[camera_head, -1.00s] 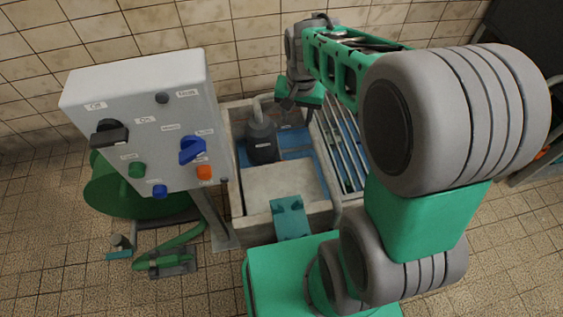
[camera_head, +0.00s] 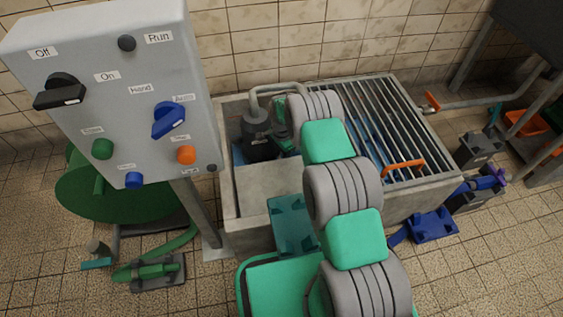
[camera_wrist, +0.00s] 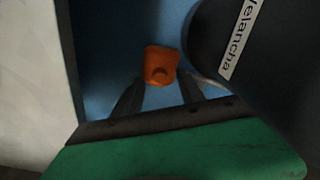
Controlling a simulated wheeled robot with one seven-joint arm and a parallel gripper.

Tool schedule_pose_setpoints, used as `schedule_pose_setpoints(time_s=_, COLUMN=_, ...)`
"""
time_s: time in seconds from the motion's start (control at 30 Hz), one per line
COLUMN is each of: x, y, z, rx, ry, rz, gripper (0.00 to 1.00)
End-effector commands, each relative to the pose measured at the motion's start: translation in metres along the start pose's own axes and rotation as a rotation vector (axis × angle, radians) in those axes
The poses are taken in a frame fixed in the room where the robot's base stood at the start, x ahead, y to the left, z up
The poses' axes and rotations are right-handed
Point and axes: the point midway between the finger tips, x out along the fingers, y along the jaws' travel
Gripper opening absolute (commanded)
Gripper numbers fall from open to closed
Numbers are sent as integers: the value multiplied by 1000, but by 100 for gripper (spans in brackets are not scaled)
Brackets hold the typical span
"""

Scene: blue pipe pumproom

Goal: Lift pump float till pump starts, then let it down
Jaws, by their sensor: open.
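The orange float (camera_wrist: 162,62) shows in the wrist view, over blue water inside the pit. My gripper (camera_wrist: 163,88) is open, its two dark fingers on either side of the float's near end. I cannot tell whether they touch it. The dark pump (camera_head: 257,135) stands in the sump at its left end, and its labelled body (camera_wrist: 240,50) is close on the right in the wrist view. In the head view the float is hidden, and my arm covers most of my gripper.
A grey control box (camera_head: 75,120) at left has a black Off/On switch (camera_head: 62,92), a blue Hand/Auto knob (camera_head: 168,120) and a dark Run lamp (camera_head: 127,43). A metal grating (camera_head: 385,120) covers the sump's right part. The pit wall (camera_wrist: 70,60) is close at left.

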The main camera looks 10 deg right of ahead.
Motion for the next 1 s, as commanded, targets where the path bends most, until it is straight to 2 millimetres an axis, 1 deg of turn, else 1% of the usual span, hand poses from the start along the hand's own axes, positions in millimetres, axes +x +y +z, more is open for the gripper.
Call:
schedule_pose_setpoints(time_s=0.03, x=10, y=0, z=0, rx=0, ry=0, rz=0, gripper=45)
schedule_pose_setpoints(time_s=0.1, x=14, y=0, z=0, rx=0, ry=0, rz=0, gripper=45)
schedule_pose_setpoints(time_s=0.37, x=15, y=0, z=0, rx=-1, ry=0, rz=0, gripper=45)
schedule_pose_setpoints(time_s=0.9, x=15, y=0, z=0, rx=-1, ry=0, rz=1, gripper=2)
schedule_pose_setpoints(time_s=0.93, x=15, y=0, z=0, rx=-1, ry=0, rz=1, gripper=0)
schedule_pose_setpoints(time_s=1.0, x=15, y=0, z=0, rx=-1, ry=0, rz=1, gripper=0)
